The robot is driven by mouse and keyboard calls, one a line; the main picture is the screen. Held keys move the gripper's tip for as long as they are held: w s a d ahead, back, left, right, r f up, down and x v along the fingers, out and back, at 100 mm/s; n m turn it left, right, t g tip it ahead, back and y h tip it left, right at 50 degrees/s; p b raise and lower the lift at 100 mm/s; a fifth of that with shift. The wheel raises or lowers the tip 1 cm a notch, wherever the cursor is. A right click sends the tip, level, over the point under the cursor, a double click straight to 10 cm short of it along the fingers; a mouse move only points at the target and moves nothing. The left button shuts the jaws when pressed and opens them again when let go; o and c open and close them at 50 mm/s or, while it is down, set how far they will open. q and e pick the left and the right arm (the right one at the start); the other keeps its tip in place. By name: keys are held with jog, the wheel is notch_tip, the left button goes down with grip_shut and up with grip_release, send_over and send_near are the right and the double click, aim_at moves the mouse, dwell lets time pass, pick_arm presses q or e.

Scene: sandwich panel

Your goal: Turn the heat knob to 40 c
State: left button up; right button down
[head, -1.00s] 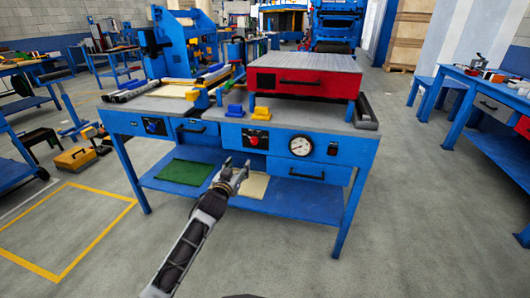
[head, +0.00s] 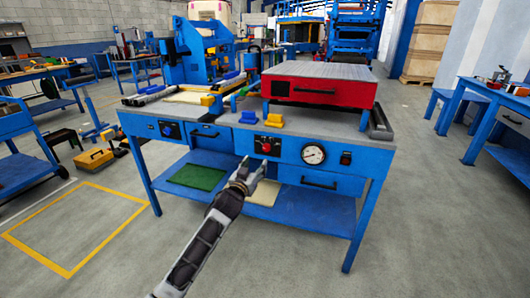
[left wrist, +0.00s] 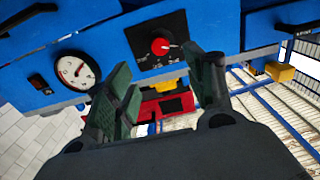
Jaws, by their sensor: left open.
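The red heat knob (head: 266,147) sits on a black panel (head: 274,152) on the front of the blue workbench (head: 227,145). In the left wrist view the knob (left wrist: 160,46) has a white pointer mark, and the scale around it is too small to read. My left gripper (head: 252,168) is open and empty, in front of the bench and slightly below and left of the knob in the head view. In the left wrist view its fingers (left wrist: 158,68) are spread, with the knob between and beyond their tips, apart from them. My right gripper is out of view.
A round white gauge (head: 314,154) and a dark switch (head: 346,158) are right of the knob. A second panel with a blue knob (head: 170,130) is at the left. Drawer handles (head: 319,183) stick out. A red press (head: 318,86) stands on top. Floor in front is clear.

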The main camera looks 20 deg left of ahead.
aim_at(266, 149)
pick_arm(q)
jog(key=shift+w+d+b, duration=0.1)
jog(key=shift+w+b, duration=1.05)
jog(key=shift+w, duration=3.65)
jog(key=shift+w+b, duration=0.55)
jog(key=shift+w, duration=0.3)
jog(key=shift+w+d, duration=0.1)
jog(key=shift+w, duration=0.4)
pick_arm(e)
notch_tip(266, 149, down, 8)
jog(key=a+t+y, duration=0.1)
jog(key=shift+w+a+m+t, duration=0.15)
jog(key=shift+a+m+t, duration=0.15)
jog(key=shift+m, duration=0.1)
pick_arm(q)
jog(key=shift+w, duration=0.1)
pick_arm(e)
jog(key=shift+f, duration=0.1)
pick_arm(q)
jog(key=shift+c, duration=0.3)
